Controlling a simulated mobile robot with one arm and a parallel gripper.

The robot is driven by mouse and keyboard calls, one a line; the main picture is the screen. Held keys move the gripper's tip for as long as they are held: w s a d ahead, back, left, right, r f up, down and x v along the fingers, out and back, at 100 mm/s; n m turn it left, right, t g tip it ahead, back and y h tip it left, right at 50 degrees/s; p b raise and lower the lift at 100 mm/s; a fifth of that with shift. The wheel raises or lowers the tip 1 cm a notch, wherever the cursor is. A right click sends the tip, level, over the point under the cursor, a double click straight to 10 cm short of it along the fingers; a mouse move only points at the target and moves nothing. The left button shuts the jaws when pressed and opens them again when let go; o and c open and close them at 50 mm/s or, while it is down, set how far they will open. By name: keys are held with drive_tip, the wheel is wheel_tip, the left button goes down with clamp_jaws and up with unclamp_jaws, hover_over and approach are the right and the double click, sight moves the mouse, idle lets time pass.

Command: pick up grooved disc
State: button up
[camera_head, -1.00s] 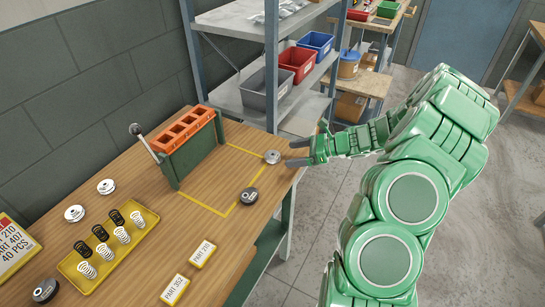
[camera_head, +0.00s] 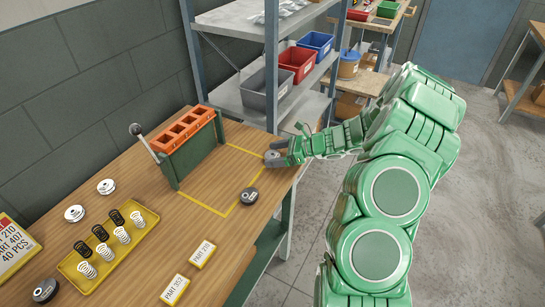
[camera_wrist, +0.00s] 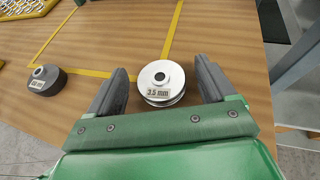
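A silver grooved disc (camera_head: 271,155) lies on the wooden bench near its right edge, at the corner of the yellow outline. In the wrist view the disc (camera_wrist: 162,78) shows a dark centre hole, a grooved rim and a "3.5 mm" label. My gripper (camera_head: 279,153) is open at the disc. In the wrist view my gripper (camera_wrist: 160,68) has one finger on each side of the disc, with a gap visible on both sides. The head view partly hides the disc behind a finger.
A dark disc (camera_head: 249,195) lies nearby on the bench; it also shows in the wrist view (camera_wrist: 47,80). A green fixture with an orange top (camera_head: 187,140) stands behind left. A yellow tray (camera_head: 76,262) holds several springs. A shelf post (camera_head: 271,70) rises behind my gripper.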

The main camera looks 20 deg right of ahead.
drive_tip(key=c, duration=1.3)
drive_tip(key=shift+o, duration=0.2)
drive_tip(key=shift+r, duration=0.15)
drive_tip(key=shift+r, duration=0.6)
drive_tip(key=s+a+r, duration=0.1)
drive_tip(key=s+r, duration=1)
drive_tip(key=s, duration=0.3)
drive_tip(key=shift+a+r, duration=0.2)
drive_tip(key=shift+r, duration=0.1)
